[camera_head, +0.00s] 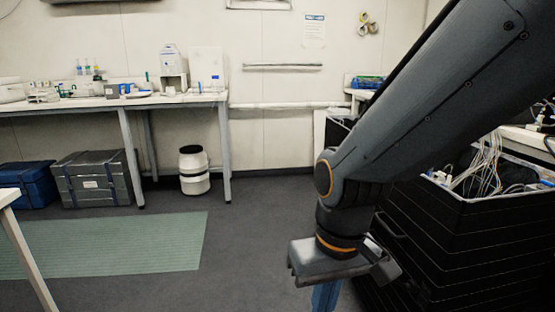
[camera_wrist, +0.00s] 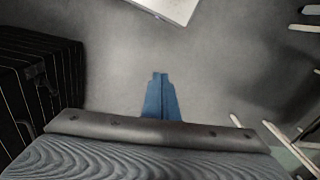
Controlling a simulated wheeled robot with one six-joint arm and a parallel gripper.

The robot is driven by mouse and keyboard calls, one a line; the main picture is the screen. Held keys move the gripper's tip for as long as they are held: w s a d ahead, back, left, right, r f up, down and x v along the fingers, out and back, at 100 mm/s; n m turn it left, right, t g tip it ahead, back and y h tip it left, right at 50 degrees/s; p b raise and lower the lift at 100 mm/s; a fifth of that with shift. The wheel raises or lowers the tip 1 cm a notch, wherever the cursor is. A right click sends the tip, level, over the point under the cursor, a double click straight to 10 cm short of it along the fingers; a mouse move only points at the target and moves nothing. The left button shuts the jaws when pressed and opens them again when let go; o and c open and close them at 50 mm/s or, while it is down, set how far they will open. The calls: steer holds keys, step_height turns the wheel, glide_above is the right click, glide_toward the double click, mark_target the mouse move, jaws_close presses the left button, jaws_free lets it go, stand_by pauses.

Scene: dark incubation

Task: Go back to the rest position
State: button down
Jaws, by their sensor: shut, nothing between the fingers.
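My gripper (camera_head: 325,297) hangs at the end of my arm in the head view, pointing down over the dark floor. Only the upper part of its blue fingers shows there, cut off by the lower picture edge. In the wrist view, the two blue fingers of my gripper (camera_wrist: 160,79) lie side by side, pressed together. Nothing is between them. Bare grey floor (camera_wrist: 205,75) shows beyond the fingertips.
A black ribbed cabinet (camera_head: 460,240) with cables on top stands close to the right of my arm; a black ribbed body (camera_wrist: 40,80) shows at left in the wrist view. A lab bench (camera_head: 60,104), a white bin (camera_head: 194,178) and a green mat (camera_head: 120,245) are leftward. Middle floor is clear.

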steer(key=s+d+r+m+h+p, duration=0.1)
steer(key=s+d+r+m+p, duration=0.1)
steer(key=d+r+p, duration=1)
steer(key=shift+s+r+m+p, duration=0.15)
steer(key=shift+r+m+p, duration=0.8)
steer(key=shift+p, duration=2.1)
